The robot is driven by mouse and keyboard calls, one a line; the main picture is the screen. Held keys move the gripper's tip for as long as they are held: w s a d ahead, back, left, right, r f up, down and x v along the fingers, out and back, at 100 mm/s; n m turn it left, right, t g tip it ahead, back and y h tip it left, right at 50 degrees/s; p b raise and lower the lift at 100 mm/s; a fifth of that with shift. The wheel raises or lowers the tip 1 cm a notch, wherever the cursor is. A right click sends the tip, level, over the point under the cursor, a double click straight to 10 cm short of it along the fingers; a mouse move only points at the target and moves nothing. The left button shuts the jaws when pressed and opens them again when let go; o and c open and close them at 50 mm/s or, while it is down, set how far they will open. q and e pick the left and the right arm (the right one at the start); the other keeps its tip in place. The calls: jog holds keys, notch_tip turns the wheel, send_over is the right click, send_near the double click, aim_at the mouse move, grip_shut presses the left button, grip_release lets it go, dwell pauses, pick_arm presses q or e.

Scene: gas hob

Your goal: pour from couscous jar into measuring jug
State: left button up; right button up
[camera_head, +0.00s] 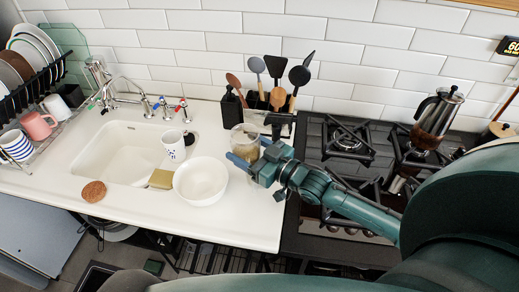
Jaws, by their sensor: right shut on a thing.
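A clear jar (244,138) with pale contents, which looks like the couscous jar, stands upright or nearly so on the right part of the white counter. My right gripper (243,156) reaches in from the right and is shut on this jar. Its fingers cover the lower part of the jar, so I cannot tell whether the base touches the counter. My left gripper is not in view.
A white bowl (201,181) stands left of the jar. Near the sink (118,152) are a spotted cup (173,145), a sponge (160,179) and a round brown scrubber (94,191). Utensils (276,70) stand behind. A cafetière (437,113) is on the hob (347,140).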

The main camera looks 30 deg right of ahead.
aim_at(256, 142)
jog(key=shift+r, duration=0.25)
jog(key=shift+r, duration=1.85)
